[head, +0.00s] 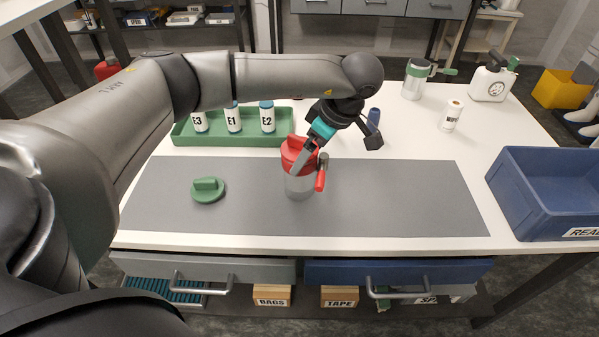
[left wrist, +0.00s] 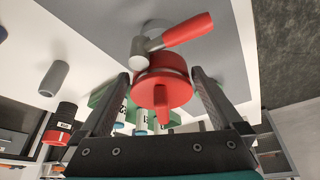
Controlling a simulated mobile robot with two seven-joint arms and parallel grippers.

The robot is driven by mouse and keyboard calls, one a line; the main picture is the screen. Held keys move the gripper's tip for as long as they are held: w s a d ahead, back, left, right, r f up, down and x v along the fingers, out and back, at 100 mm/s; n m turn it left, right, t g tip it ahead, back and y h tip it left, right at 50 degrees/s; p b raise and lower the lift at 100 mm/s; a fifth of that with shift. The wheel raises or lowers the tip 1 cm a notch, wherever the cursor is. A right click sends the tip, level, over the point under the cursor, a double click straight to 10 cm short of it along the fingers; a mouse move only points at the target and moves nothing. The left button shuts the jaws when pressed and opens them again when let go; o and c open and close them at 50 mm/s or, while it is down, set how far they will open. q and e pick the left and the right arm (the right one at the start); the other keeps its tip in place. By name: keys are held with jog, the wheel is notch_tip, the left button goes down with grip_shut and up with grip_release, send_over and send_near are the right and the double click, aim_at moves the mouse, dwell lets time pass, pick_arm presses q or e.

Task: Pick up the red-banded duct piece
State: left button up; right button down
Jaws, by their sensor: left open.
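The red-banded duct piece (head: 300,187) stands upright on the grey mat, with a grey body, a red upper part and a side lever with a red handle. My left gripper (head: 318,150) is over it, coming down at a slant, and partly hides it. In the left wrist view the red part (left wrist: 163,88) sits between the two spread fingers of my left gripper (left wrist: 160,76), with gaps at both sides. The gripper is open and holds nothing. My right gripper is not in view.
A green cap (head: 208,190) lies left on the mat (head: 400,200). A green tray (head: 185,135) with labelled bottles stands behind. A blue bin (head: 540,215) is at right. A green-handled canister (head: 413,82), white jug (head: 488,84) and white roll (head: 449,116) stand back right. The mat's right half is clear.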

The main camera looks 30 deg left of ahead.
pick_arm(q)
jog(key=b+x, duration=0.1)
jog(key=x, duration=0.3)
jog(key=shift+a+f, duration=0.1)
jog(key=shift+f, duration=0.2)
jog(key=shift+a+f, duration=0.1)
jog(key=shift+f, duration=0.1)
jog(key=c, duration=1.2)
jog(key=shift+r, duration=0.1)
grip_shut()
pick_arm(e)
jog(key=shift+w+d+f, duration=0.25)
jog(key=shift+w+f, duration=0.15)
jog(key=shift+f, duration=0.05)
